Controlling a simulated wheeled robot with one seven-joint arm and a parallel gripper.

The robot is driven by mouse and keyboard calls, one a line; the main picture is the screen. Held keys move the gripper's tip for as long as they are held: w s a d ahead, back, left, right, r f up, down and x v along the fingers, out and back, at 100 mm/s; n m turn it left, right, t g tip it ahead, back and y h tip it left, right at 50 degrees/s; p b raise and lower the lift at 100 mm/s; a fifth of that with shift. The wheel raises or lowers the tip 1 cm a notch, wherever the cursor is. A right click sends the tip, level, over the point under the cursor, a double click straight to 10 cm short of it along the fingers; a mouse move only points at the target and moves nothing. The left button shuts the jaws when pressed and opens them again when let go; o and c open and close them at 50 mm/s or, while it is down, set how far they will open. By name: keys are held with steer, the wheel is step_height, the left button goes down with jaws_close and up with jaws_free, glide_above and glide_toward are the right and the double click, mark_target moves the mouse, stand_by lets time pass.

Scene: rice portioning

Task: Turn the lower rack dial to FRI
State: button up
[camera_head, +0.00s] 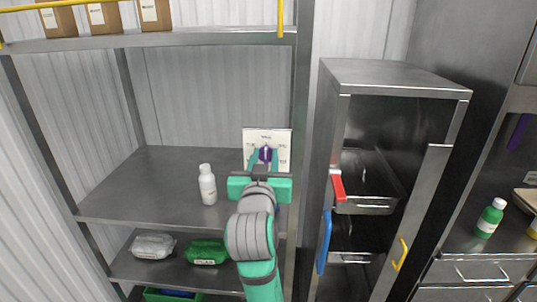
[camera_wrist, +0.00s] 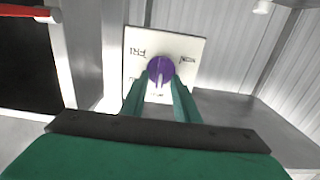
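The dial is a white square plate with a purple knob, seen in the head view (camera_head: 266,153) at the rear right of the rack's middle shelf. In the wrist view the knob (camera_wrist: 160,70) has a raised ridge running roughly up and down the picture. On the plate (camera_wrist: 190,45), FRI reads at the upper left and MON at the upper right. The lower labels are partly hidden by my fingers. My gripper (camera_head: 264,160) is at the dial, its green fingers apart on either side of the knob. Whether they touch it is unclear. It also shows in the wrist view (camera_wrist: 160,88).
A white bottle (camera_head: 208,185) stands left of my gripper on the middle shelf (camera_head: 130,190). Bags lie on the shelf below, and boxes stand on the top shelf. A metal cabinet (camera_head: 395,78) with red and blue handles is close on the right. The middle shelf's left side is clear.

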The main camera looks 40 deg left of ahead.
steer(key=shift+w+a, duration=0.15)
steer(key=shift+w, duration=0.05)
jaws_close()
